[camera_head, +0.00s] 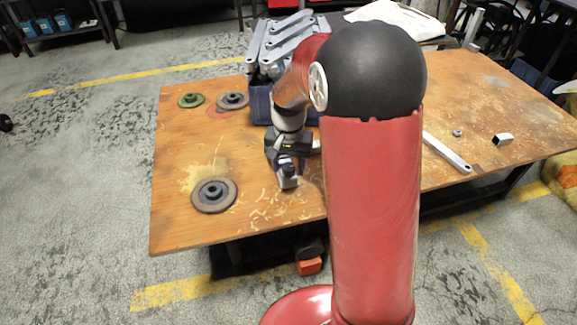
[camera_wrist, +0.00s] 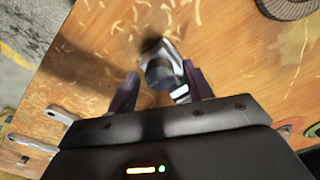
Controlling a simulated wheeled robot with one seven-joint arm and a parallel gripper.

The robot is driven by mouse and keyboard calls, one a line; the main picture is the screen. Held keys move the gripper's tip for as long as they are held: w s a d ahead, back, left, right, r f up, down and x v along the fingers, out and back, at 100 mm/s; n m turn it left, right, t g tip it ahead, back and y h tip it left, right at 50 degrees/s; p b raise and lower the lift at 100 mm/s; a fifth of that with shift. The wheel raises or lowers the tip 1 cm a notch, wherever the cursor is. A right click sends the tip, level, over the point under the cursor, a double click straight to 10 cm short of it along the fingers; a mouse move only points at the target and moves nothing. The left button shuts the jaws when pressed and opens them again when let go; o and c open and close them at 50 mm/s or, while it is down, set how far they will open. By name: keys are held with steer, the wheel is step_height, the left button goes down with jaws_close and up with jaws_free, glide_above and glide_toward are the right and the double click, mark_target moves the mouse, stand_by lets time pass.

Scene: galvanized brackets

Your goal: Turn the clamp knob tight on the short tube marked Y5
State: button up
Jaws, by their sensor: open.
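A short grey metal piece, which looks like the short tube (camera_head: 288,180) with its clamp, stands near the front edge of the wooden table. In the wrist view its dark round end (camera_wrist: 159,73) shows, with bright metal parts on its right. No Y5 mark is legible, and I cannot clearly tell knob from tube. My gripper (camera_head: 288,167) is over this piece, pointing down. In the wrist view my gripper (camera_wrist: 160,76) is open, with one dark finger on each side of the piece. Whether either finger touches it is unclear.
A dark disc (camera_head: 225,186) lies to the left; a green disc (camera_head: 184,100) and another disc (camera_head: 240,102) lie farther back. A blue crate (camera_head: 259,108) of grey brackets (camera_head: 287,42) stands behind. A metal bar (camera_head: 447,153), nut (camera_head: 457,133) and square tube piece (camera_head: 503,139) lie right.

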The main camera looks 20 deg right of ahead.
steer(key=n, duration=0.5)
steer(key=shift+n, duration=0.4)
steer(key=n+p, duration=0.1)
steer(key=n, duration=0.5)
steer(key=c, duration=0.9)
